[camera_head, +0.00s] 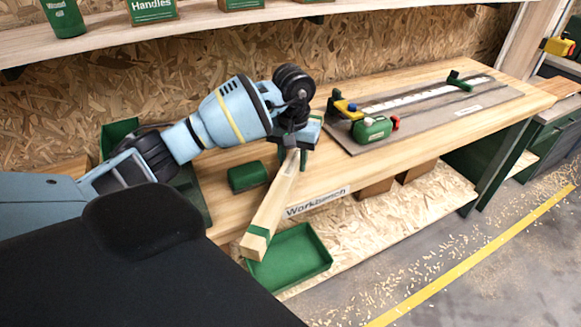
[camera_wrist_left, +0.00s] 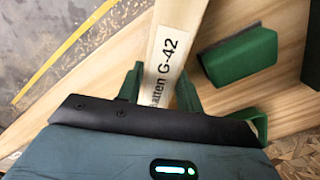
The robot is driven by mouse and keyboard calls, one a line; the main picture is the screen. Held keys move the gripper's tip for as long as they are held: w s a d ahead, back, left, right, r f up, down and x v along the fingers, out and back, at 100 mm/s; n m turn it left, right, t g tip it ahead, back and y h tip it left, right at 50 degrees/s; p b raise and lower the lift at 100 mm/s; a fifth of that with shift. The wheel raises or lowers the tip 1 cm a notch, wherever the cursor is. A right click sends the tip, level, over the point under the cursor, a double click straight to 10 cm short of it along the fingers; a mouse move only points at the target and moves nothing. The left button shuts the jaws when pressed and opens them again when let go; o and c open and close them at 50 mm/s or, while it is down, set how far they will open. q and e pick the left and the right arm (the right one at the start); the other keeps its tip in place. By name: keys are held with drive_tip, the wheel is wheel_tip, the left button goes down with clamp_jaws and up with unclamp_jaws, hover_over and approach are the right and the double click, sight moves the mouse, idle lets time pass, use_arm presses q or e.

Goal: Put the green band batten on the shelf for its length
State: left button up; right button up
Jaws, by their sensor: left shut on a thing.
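The batten (camera_head: 271,207) is a long pale wooden bar with a green band (camera_head: 258,231) near its near end. My left gripper (camera_head: 292,158) is shut on it near the far end and holds it tilted, the banded end reaching out past the workbench's front edge. In the left wrist view the batten (camera_wrist_left: 182,30) stands between the green fingers, and its label reads "atten G-42". A wall shelf (camera_head: 205,28) runs above the bench, and a lower chipboard shelf (camera_head: 400,217) lies under it. I cannot tell which shelf is meant. My right gripper is not in view.
The workbench (camera_head: 225,205) carries a green block (camera_head: 248,176) beside the batten. A grey mat (camera_head: 440,110) with a white rule and a green tool (camera_head: 371,129) lies to the right. A green tray (camera_head: 290,256) sits below the bench front. Boxes and a cup stand on the wall shelf.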

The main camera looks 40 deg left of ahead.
sight(291, 159)
use_arm(q)
drive_tip(key=shift+w+a, duration=0.1)
drive_tip(key=shift+a, duration=0.1)
drive_tip(key=shift+w+a+f+p, duration=0.1)
drive_tip(key=shift+f+p, duration=0.05)
drive_tip(key=shift+f, duration=0.7)
drive_tip(key=shift+a+f+p, duration=0.1)
drive_tip(key=shift+f+p, duration=0.05)
drive_tip(key=shift+f, duration=0.7)
drive_tip(key=shift+f, duration=0.1)
drive_tip(key=shift+f, duration=0.15)
drive_tip(key=o, duration=1.3)
drive_tip(key=shift+c, duration=0.2)
wheel_tip(291, 159, up, 12)
drive_tip(key=shift+r, duration=0.2)
